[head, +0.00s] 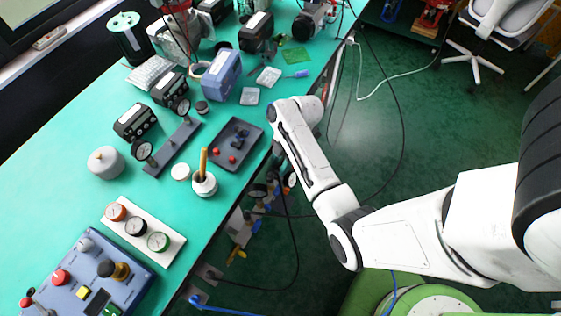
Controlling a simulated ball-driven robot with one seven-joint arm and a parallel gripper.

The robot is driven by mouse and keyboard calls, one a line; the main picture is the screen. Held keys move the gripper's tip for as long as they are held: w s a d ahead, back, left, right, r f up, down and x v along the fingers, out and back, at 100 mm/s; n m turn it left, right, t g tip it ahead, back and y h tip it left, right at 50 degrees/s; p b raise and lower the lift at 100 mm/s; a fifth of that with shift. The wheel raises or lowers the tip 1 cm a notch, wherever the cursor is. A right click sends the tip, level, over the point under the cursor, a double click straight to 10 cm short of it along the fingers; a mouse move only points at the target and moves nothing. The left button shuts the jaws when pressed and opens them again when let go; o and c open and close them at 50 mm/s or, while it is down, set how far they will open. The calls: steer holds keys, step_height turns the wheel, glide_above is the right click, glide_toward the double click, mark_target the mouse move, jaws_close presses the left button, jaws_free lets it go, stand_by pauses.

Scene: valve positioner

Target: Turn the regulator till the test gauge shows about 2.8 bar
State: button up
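A blue control panel (72,300) lies at the near left of the green bench. On it a black knob with a brass-coloured body (121,271) looks like the regulator, but I cannot be sure. Which one is the test gauge I cannot tell, and no reading is legible. My arm reaches in from the right to the bench's front edge. My gripper is not visible.
A grey tray (252,157) with small red and dark parts and a cup with a yellow handle (204,183) stand near the edge. Positioners with gauges (134,121) and a grey round pot (105,162) stand behind. Cables hang off the front. Left bench is partly clear.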

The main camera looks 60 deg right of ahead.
jaws_close()
stand_by(0.3)
steer(key=shift+r+m+p, duration=0.1)
steer(key=shift+m+p, duration=0.2)
steer(key=shift+p, duration=0.05)
steer(key=shift+m, duration=0.3)
steer(key=shift+t, duration=0.3)
jaws_free()
